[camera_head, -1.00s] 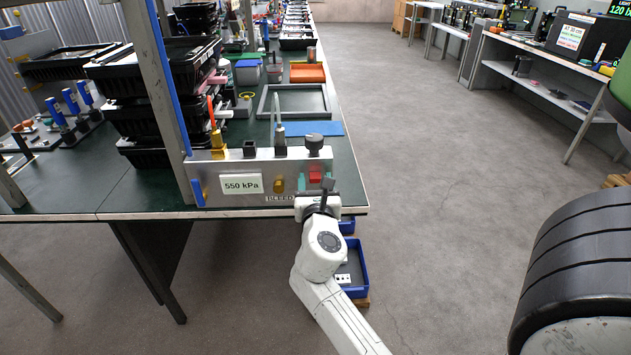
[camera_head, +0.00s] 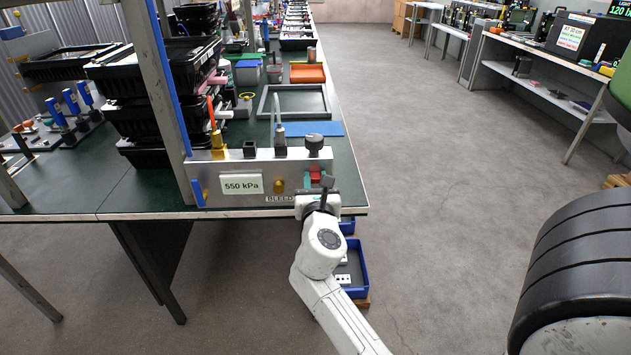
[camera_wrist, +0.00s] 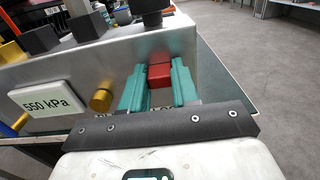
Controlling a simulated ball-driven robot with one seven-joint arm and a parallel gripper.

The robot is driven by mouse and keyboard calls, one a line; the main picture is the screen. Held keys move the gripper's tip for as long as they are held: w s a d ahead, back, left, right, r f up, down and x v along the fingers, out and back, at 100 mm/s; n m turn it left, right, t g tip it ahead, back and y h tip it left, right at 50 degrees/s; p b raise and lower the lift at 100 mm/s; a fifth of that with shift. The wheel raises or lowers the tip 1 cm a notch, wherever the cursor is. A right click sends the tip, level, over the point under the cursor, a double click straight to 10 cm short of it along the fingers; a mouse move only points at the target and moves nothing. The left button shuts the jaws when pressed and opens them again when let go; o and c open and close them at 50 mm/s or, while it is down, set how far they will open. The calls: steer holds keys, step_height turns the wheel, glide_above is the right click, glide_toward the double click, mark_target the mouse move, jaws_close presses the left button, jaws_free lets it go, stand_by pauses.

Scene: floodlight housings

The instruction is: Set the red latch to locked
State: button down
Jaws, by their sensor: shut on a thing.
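The red latch (camera_wrist: 160,74) is a small red block on the front face of a grey metal panel (camera_wrist: 70,75). In the wrist view my gripper (camera_wrist: 160,88) has its two teal fingers on either side of the latch, shut on it. In the head view the latch (camera_head: 315,176) shows as a small red patch above my gripper (camera_head: 315,184), partly hidden by the wrist. Lettering below the latch is mostly covered by the fingers, so the latch's setting cannot be read.
A brass knob (camera_wrist: 101,100) and a "550 kPa" label (camera_head: 242,184) sit left of the latch. A black knob (camera_head: 314,143) stands on the panel's top. A blue bin (camera_head: 358,270) is below the table edge.

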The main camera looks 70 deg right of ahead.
stand_by(0.3)
steer(key=shift+f+b, duration=1.25)
steer(key=shift+f, duration=0.7)
steer(key=c, duration=0.8)
jaws_free()
steer(key=shift+c, duration=0.2)
glide_toward(315, 186)
steer(key=v, duration=0.4)
